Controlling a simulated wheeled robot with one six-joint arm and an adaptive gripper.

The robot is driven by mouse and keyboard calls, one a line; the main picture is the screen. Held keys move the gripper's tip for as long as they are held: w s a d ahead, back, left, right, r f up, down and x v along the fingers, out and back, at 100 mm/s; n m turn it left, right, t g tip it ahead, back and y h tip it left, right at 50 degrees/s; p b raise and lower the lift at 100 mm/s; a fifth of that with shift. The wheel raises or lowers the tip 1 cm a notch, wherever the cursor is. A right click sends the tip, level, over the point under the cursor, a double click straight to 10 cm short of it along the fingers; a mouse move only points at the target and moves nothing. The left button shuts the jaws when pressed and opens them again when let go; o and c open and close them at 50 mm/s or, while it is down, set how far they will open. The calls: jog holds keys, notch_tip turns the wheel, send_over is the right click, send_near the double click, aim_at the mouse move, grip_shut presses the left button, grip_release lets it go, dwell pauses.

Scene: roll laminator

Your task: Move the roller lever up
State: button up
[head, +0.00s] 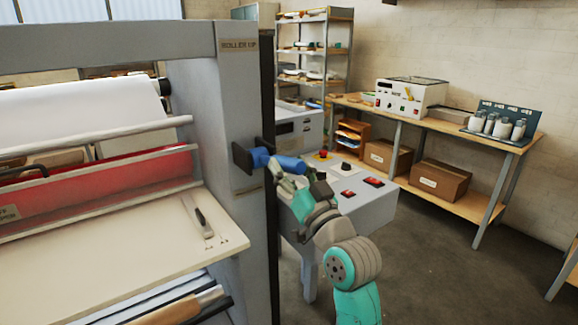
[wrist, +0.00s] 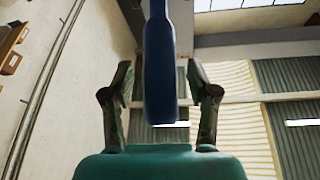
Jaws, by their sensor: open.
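The roller lever has a blue handle (head: 262,157) that sticks out to the right from a dark plate (head: 242,158) on the grey laminator column. It is close to level, with its free end slightly lower. My gripper (head: 283,180) is at the free end of the handle, just below it. In the wrist view the blue handle (wrist: 160,55) runs between the two open fingers of my gripper (wrist: 158,78), with a gap on both sides. Its rounded end points toward my palm. Part of the handle's end is hard to separate from my fingers in the head view.
A "ROLLER UP" label (head: 240,46) is high on the column (head: 232,110), above the lever. A control desk (head: 345,205) with a red button and switches stands right behind my arm. A workbench (head: 450,140) and shelf rack (head: 340,45) are farther back. Open floor lies at right.

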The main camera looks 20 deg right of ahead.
jog(key=shift+w+r, duration=0.1)
jog(key=shift+w, duration=0.2)
grip_shut()
